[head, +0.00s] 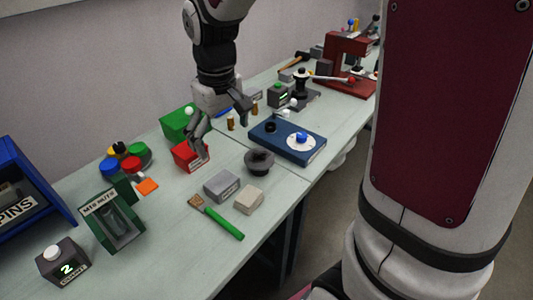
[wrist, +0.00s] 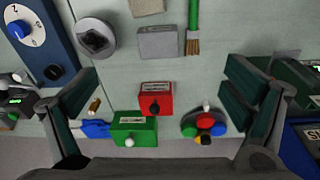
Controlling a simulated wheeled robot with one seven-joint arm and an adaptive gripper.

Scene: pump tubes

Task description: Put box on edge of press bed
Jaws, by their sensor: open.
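Several boxes are on the bench, and I cannot tell which one the task means. A red box (head: 183,160) with a pale label and dark knob lies below my gripper; it also shows in the wrist view (wrist: 150,90). A larger green box (head: 175,123) is behind it. A grey box (head: 221,187) and a beige block (head: 249,200) lie nearer the front. My gripper (head: 222,131) is open and empty above the bench, one finger partly covering the red box. A red press (head: 345,58) stands at the far end; its bed (head: 346,86) is small and partly hidden.
A blue panel (head: 310,153) with knobs and a dark round part (head: 259,162) lie right of my gripper. A green-handled brush (head: 224,223) is in front. Coloured discs (head: 110,167) and a green bin (head: 130,240) are left. Bare bench shows at the front.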

